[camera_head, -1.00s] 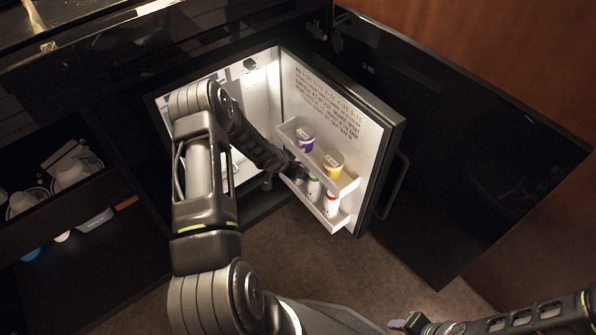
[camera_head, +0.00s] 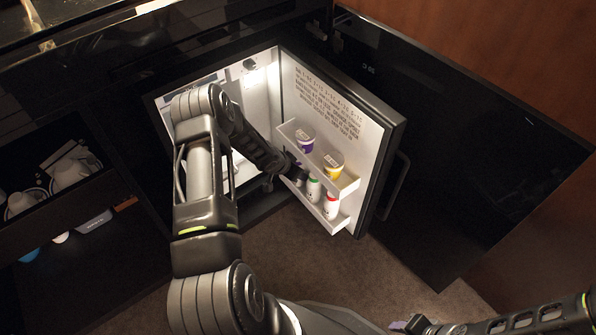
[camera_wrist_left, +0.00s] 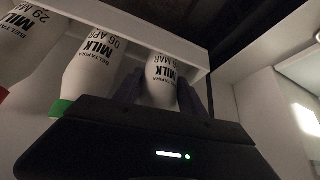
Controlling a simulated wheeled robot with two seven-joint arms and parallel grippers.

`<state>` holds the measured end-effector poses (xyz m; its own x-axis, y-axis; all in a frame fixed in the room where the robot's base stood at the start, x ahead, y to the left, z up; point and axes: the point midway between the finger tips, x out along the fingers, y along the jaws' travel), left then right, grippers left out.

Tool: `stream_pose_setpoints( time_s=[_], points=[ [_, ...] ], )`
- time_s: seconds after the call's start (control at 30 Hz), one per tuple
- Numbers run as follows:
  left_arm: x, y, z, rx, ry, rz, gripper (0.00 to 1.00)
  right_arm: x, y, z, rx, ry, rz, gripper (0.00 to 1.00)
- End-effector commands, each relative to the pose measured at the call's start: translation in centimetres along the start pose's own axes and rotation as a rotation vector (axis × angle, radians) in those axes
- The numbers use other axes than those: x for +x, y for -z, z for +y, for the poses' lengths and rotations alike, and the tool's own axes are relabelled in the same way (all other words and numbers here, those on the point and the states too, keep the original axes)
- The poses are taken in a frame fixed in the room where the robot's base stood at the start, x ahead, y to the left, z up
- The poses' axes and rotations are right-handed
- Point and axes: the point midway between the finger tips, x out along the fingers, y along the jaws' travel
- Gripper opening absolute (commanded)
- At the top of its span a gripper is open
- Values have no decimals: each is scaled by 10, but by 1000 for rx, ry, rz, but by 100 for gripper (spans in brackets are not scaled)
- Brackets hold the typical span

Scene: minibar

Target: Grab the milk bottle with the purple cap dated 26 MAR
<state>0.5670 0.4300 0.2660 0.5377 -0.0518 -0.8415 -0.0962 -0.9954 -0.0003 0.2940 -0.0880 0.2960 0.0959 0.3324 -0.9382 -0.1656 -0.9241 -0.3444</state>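Three white milk bottles stand in the fridge door's lower rack (camera_head: 340,222). In the left wrist view they appear inverted. One bottle (camera_wrist_left: 164,80) is between my left gripper's fingers (camera_wrist_left: 162,92); its label reads MILK and a partly covered MAR date, and its cap is hidden by the gripper. Beside it is a green-capped bottle (camera_wrist_left: 92,68) dated 06 APR; then a bottle (camera_wrist_left: 22,42) dated 29 M-something, with red at its cap. The fingers appear closed against the bottle's sides. My right gripper (camera_head: 408,325) is at the bottom edge, its opening unclear.
The fridge door (camera_head: 345,120) stands open. Its upper rack holds a purple cup (camera_head: 306,142) and a yellow cup (camera_head: 333,164). A black panel door (camera_head: 460,150) stands open at right. A drawer (camera_head: 85,205) with cups is at left. The carpet in front is clear.

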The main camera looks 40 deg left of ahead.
Motion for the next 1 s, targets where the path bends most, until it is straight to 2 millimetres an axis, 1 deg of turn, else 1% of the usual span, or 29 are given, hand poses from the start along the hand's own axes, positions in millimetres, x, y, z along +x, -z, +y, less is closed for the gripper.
stream_pose_setpoints(
  time_s=[0.03,0.07,0.57,1.0],
  points=[
    [0,0,0,0,0,0,43,0,0,0,0,0,0,36],
    [0,0,0,0,0,0,41,0,0,0,0,0,0,36],
    [0,0,0,0,0,0,0,0,0,0,0,0,0,36],
    [-2,2,0,0,0,1,0,-2,0,-1,0,0,-1,36]
  ],
)
